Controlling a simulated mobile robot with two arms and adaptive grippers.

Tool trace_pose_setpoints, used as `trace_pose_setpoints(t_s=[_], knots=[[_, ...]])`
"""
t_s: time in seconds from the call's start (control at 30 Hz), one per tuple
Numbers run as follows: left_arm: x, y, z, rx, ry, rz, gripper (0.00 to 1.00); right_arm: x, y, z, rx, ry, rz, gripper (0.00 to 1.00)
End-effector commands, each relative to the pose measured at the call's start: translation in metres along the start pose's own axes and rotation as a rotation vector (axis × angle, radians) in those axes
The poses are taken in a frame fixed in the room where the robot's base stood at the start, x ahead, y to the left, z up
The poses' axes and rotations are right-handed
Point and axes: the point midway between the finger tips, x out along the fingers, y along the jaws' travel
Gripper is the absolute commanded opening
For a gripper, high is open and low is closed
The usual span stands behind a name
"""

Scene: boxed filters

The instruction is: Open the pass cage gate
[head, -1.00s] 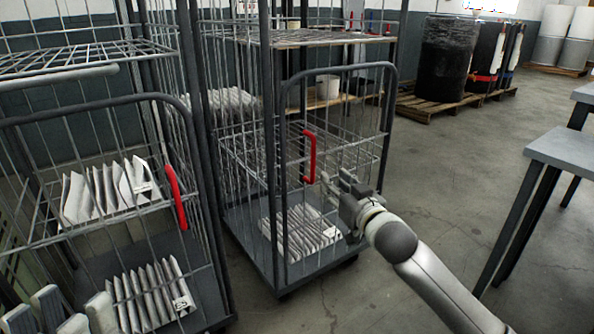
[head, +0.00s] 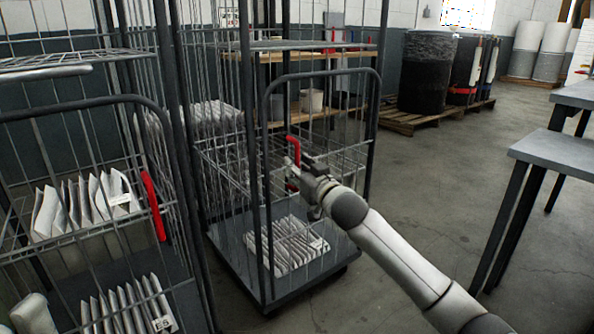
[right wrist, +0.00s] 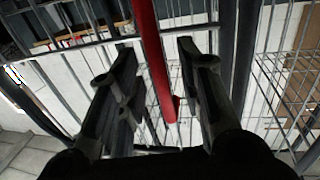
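The nearer-centre wire cage (head: 250,110) has a front gate with a dark rounded frame (head: 318,77) and an upright red handle (head: 293,150). The gate stands across the cage front and looks closed. My right gripper (head: 295,174) is at the lower part of this handle. In the right wrist view, the red handle (right wrist: 152,55) runs between the two parted fingers of my right gripper (right wrist: 157,62), with gaps on both sides. The handle's lower end shows between the fingers. My left gripper is not recognisable in either view.
A second cage (head: 80,108) with its own red handle (head: 154,206) stands close at left. White boxed filters (head: 285,245) lie on the centre cage's base. A grey table (head: 560,150) stands at right. The floor between table and cage is clear, apart from my right arm.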

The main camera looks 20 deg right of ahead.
Motion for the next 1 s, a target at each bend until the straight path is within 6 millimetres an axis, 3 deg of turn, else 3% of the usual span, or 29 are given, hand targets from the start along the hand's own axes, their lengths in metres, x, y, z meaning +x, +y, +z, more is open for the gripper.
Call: trace_pose_setpoints(t_s=[0.2,0.5,0.77,1.0], knots=[[0.0028,0.0002,-0.0003,0.002,0.019,0.005,0.4,0.0109,-0.0003,-0.0005,-0.001,0.001,0.0,0.34],[0.0043,0.0001,-0.0003,0.002,0.02,0.005,0.4,0.0119,-0.0001,-0.0006,0.0,0.0,0.0,0.34],[0.0041,0.0001,-0.0003,0.002,0.019,0.005,0.4,0.0117,0.0001,-0.0005,0.0,0.0,0.0,0.0],[0.0034,0.0,-0.0003,0.002,0.018,0.004,0.4,0.0116,0.0001,-0.0005,0.0,0.0,0.0,0.0]])
